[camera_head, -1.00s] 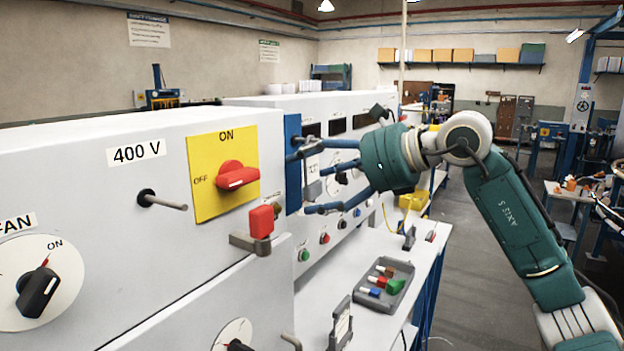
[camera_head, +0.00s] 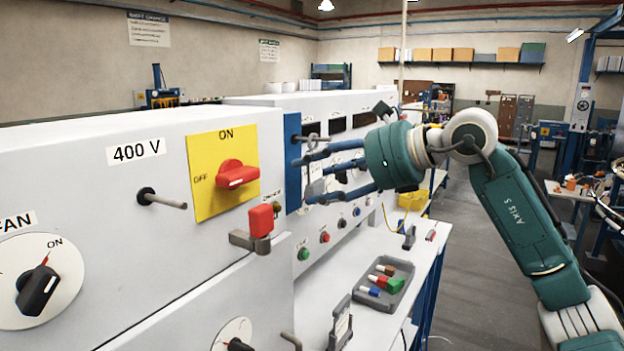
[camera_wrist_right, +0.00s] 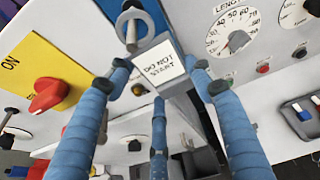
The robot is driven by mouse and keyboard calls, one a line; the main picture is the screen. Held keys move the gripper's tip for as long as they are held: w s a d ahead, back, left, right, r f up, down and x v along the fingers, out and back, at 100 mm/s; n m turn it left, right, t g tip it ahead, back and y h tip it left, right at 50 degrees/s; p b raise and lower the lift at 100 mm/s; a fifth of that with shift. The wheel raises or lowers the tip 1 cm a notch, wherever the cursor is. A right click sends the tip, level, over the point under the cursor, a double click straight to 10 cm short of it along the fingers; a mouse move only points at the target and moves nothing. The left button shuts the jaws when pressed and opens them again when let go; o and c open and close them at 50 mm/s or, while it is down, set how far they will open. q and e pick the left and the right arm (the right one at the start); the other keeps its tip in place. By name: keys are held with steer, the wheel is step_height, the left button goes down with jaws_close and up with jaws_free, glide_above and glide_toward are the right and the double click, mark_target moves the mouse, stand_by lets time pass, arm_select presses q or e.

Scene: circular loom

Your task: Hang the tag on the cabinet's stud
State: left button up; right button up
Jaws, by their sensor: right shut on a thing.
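The tag (camera_wrist_right: 160,69) is a light plate reading "DO NOT START" with a grey ring (camera_wrist_right: 133,28) at its top. In the right wrist view the ring overlaps a grey stud (camera_wrist_right: 131,38); I cannot tell how far the stud passes through it. My right gripper (camera_wrist_right: 160,85) is shut on the tag, with blue fingers around it. In the head view my right gripper (camera_head: 318,168) is by the cabinet's blue strip (camera_head: 292,165), and the ring shows at the fingertips (camera_head: 312,141). The fingers partly hide the tag there. My left gripper is not in view.
Another stud (camera_head: 163,201) juts out left of the yellow plate (camera_head: 222,172) with its red switch. A red-capped lever (camera_head: 260,222) protrudes below. A grey tray (camera_head: 384,284) with coloured pieces lies on the white bench.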

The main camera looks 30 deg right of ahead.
mark_target(316, 184)
steer(key=shift+s+d+r+b, duration=0.15)
steer(key=shift+s+d+b, duration=0.4)
steer(key=shift+s, duration=0.45)
steer(key=shift+s+d+r+b, duration=0.15)
steer(key=shift+s+d+b, duration=0.25)
steer(key=shift+s+d, duration=0.45)
steer(key=shift+s+r, duration=0.15)
steer(key=shift+s, duration=0.4)
